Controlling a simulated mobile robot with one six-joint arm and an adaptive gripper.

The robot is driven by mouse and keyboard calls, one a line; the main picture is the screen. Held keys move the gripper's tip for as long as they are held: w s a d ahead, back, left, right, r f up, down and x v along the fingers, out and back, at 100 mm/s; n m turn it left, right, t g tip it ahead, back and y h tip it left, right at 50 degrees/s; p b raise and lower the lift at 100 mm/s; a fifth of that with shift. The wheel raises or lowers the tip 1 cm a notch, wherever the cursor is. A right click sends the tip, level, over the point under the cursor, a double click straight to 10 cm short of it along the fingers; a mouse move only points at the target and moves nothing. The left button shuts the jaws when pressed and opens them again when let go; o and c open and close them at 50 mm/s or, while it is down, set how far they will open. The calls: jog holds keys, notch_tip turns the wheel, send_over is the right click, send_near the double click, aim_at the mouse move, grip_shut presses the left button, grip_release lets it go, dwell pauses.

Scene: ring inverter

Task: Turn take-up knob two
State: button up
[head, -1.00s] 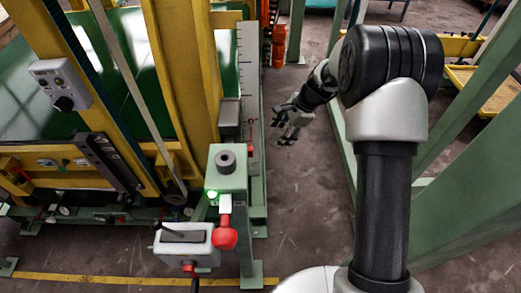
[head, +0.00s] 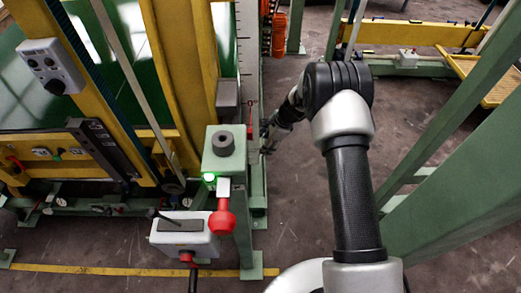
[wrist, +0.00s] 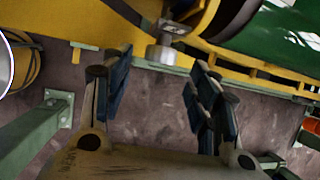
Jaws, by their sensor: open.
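My gripper (wrist: 158,90) is open in the wrist view, its two dark-padded fingers apart with nothing between them. Beyond the fingertips, a grey round metal piece (wrist: 162,53) sits against the yellow frame, apart from the fingers; it may be a take-up knob, but I see no number on it. In the head view my gripper (head: 268,136) is small and partly hidden, just right of the green machine upright. A dark round knob (head: 223,143) stands on top of a green post, nearer to the camera. I cannot tell which piece is knob two.
A red-ended lever (head: 222,221) and a grey box (head: 183,236) are at the front of the green post. A grey control box (head: 49,66) is on the yellow frame at left. Green beams (head: 480,185) stand at right. Floor between machine and beams is clear.

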aim_at(255, 149)
jog(key=b+x, duration=0.1)
jog(key=x, duration=0.3)
jog(key=shift+c, duration=0.2)
jog(key=c, duration=1)
jog(key=shift+c, duration=0.2)
jog(key=shift+w, duration=0.1)
jog(key=shift+w+a+m+g+b, duration=0.1)
jog(key=shift+w+m+g+b, duration=0.1)
jog(key=shift+g+b, duration=0.6)
jog(key=shift+w+a+m+g+b, duration=0.1)
jog(key=shift+w+m+g+b, duration=0.2)
jog(key=shift+g, duration=0.8)
